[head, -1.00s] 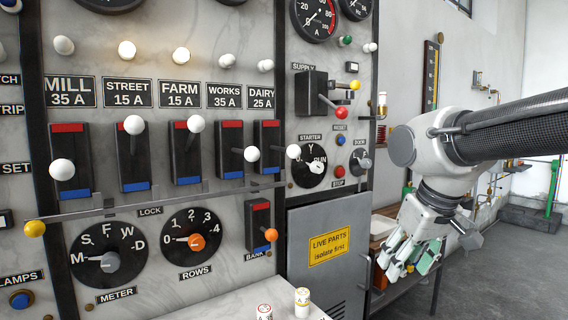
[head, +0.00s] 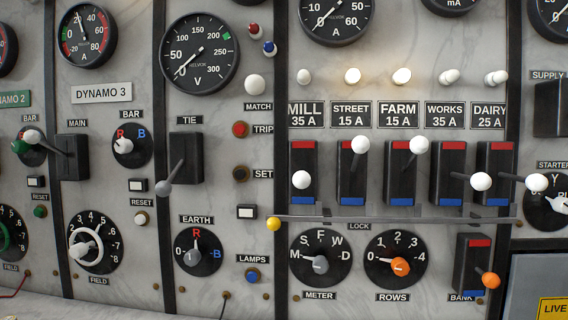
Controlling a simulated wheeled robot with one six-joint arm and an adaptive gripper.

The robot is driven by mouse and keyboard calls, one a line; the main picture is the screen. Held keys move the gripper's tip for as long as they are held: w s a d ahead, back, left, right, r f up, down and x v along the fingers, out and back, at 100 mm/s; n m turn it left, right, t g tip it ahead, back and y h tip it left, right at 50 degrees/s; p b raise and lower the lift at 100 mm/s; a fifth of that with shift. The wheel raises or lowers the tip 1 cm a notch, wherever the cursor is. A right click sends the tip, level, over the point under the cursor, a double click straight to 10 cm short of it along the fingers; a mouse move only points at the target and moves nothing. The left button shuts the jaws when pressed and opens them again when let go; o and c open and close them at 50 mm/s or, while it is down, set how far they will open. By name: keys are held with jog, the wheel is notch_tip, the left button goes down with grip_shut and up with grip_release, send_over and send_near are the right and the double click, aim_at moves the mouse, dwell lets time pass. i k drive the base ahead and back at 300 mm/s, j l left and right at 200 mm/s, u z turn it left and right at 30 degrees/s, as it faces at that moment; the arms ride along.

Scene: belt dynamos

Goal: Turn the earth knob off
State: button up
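The earth knob (head: 192,257) is a small grey pointer on a round black dial under the EARTH label (head: 197,219), in the lower left half of the head view. The dial carries 0 at its left, a red R at the top and a blue B at its right. My gripper and arm are not in the head view now.
Above the dial is the TIE switch (head: 184,160), its grey-tipped lever sticking out. To the right are the LAMPS button (head: 252,276) and the METER knob (head: 319,264). A lock bar with a yellow ball (head: 273,224) runs rightward. The FIELD knob (head: 86,244) is at left.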

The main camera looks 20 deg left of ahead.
aim_at(192, 257)
jog(key=u, duration=1.7)
